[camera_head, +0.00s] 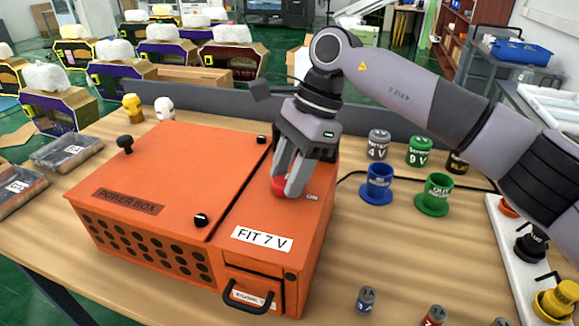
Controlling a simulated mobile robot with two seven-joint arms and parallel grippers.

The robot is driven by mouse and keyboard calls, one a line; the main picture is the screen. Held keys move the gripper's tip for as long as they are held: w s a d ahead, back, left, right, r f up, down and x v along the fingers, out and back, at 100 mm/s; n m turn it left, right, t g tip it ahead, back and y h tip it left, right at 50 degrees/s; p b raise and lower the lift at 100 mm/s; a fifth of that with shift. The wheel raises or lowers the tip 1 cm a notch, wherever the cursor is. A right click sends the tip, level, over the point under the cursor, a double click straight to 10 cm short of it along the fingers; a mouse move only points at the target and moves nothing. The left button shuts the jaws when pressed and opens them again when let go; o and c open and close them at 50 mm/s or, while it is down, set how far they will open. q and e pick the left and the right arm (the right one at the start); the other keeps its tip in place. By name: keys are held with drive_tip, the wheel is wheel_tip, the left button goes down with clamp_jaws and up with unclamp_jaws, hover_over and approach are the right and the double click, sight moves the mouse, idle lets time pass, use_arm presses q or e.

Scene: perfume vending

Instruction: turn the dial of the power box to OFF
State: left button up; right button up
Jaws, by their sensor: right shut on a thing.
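The orange power box (150,180) stands on the wooden table, left of the middle. A label reading POWER BOX is on its lid, and a FIT 7 V label is on its right part. The red dial (278,187) is on top of the right part, toward the back. My right gripper (287,188) comes down from above and is shut on the dial, with its fingers on either side. The fingers hide much of the dial, and its pointing direction cannot be told. A small ON label (312,197) shows just right of the dial. My left gripper is not in view.
Blue (377,186) and green (435,195) holders stand right of the box, with battery-like cylinders (419,152) behind them. More small cylinders (366,299) stand at the front. A white strip with knobs (510,255) lies at the right. A grey barrier (210,97) runs behind the box.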

idle(0.4)
drive_tip(key=o, duration=1.1)
drive_tip(key=shift+c, duration=0.2)
drive_tip(key=shift+r, duration=0.1)
drive_tip(key=v, duration=0.7)
